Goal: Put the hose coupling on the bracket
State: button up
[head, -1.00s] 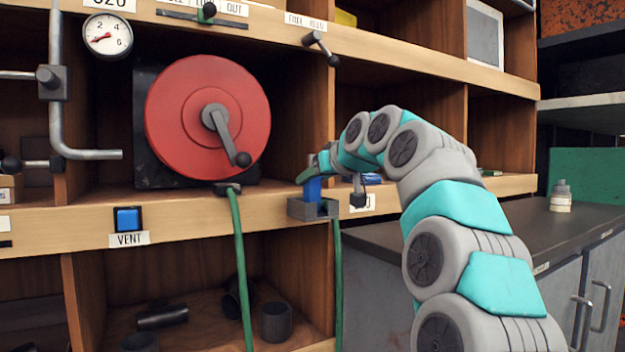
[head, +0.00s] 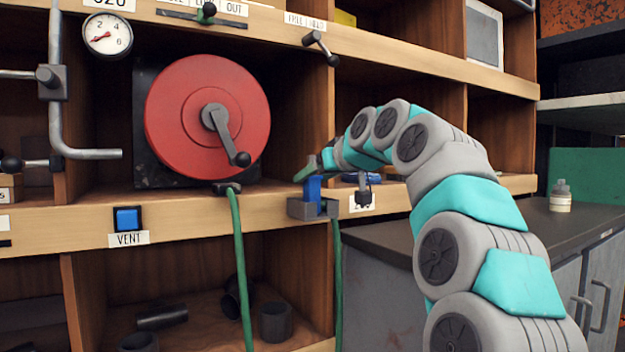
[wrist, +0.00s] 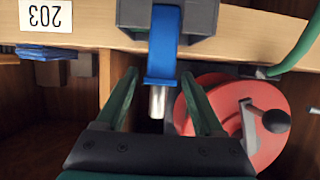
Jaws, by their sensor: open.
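The hose coupling (head: 313,187) is a blue piece standing upright in the grey bracket (head: 322,209) on the shelf's front edge. In the wrist view the coupling (wrist: 163,45) runs out of the bracket (wrist: 200,16), with a blue collar and a bare metal end. My gripper (wrist: 158,76) is open, its two green fingers on either side of the coupling, with visible gaps beside the metal end. In the head view my gripper (head: 304,172) is at the coupling's top, and the arm partly hides that area.
A red hose reel (head: 190,125) with a crank stands to the left. A green hose (head: 241,265) hangs from the ledge below it, and another (head: 338,285) hangs below the bracket. A dark lever (head: 363,192) sits just right of the bracket. A blue VENT button (head: 128,219) is farther left.

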jog(key=v, duration=1.1)
jog(key=s+d+f+m+g+h, duration=0.15)
jog(key=s+f, duration=0.25)
jog(key=f, duration=0.5)
jog(key=s+f+g+h, duration=0.1)
jog(key=s+f+g, duration=0.25)
jog(key=f, duration=0.55)
jog(key=s+d+f+m+g+h, duration=0.1)
jog(key=s+f+h, duration=0.1)
jog(key=s+f, duration=0.5)
jog(key=s+d+f+m+g+h, duration=0.1)
jog(key=s+d+f, duration=0.4)
jog(key=s+f, duration=0.8)
jog(key=s+d+f+m+g+h, duration=0.2)
jog(key=s+d+f+g, duration=0.4)
jog(key=s+f, duration=0.8)
jog(key=shift+s+d+m+b, duration=0.2)
jog(key=shift+s+m+b, duration=0.2)
jog(key=shift+m, duration=0.25)
